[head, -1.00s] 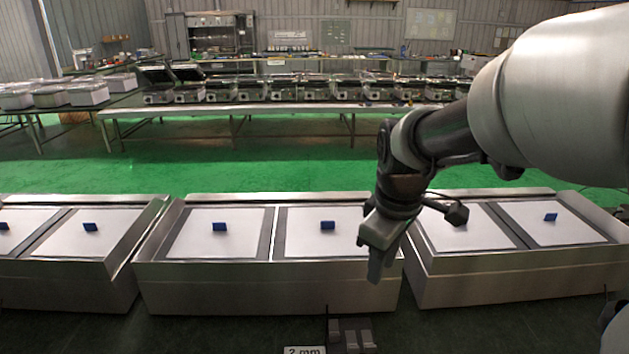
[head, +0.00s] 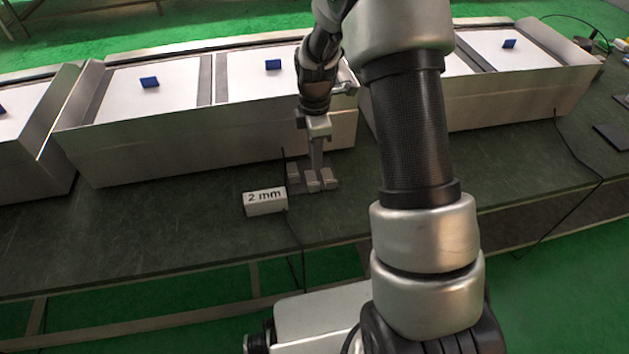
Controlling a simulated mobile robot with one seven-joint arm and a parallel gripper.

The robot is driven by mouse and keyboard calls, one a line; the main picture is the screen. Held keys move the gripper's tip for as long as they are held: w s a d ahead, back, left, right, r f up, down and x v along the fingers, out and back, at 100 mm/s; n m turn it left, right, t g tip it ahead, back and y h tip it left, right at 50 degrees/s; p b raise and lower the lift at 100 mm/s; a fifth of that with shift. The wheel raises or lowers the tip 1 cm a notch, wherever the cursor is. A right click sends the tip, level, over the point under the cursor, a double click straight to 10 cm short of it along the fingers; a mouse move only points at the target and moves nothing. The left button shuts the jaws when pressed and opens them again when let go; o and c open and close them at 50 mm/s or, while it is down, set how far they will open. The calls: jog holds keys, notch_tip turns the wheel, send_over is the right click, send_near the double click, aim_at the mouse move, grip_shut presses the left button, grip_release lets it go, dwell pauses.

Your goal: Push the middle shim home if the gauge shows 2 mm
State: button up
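The gauge (head: 265,202) is a small pale block on the dark green bench, and its top reads "2 mm". Right of it are small grey metal shims (head: 312,185) side by side on a low base, in front of the middle metal unit. The middle shim's lower front shows. My gripper (head: 316,166) points down at the shims from above, its fingertips at or just behind the middle one. The fingers look close together, but I cannot tell whether they are fully shut or touch the shim. They partly hide the shims' back side.
Metal heating units (head: 210,130) with white plates and blue handles (head: 273,64) line the back of the bench. A thin black cable runs down beside the gauge. The bench (head: 120,240) is clear at left. A dark flat item (head: 613,137) lies far right.

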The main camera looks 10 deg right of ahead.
aim_at(315, 184)
notch_tip(315, 184, down, 10)
jog(key=shift+f+b, duration=0.15)
jog(key=shift+b, duration=0.85)
grip_shut()
dwell(0.7)
